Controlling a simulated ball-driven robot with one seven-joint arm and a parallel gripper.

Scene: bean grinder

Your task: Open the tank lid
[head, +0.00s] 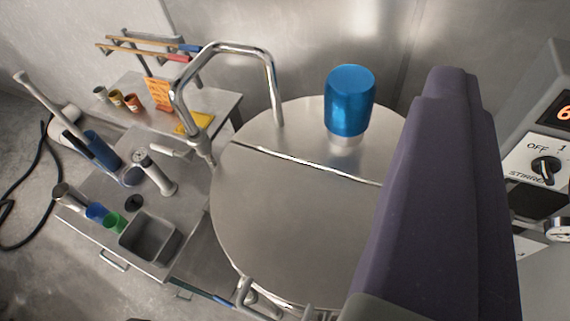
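The tank lid (295,215) is a flat, round steel cover in the middle of the head view. It lies closed on the tank, and a straight seam divides its front part from the fixed rear part (260,130). Metal fittings (247,292) stick out at the lid's front edge, cut off by the bottom of the picture. My gripper (445,85) shows as a large dark purple shape in front of the lid's right side. It hides that side of the lid. I cannot tell its finger opening or any contact with the lid.
A blue cylinder (350,100) stands on the lid's rear part. A bent steel pipe (235,47) arches at the back left. A control panel (545,160) is at the right. Left are a sink counter (185,200) with cups and a shelf table (218,105).

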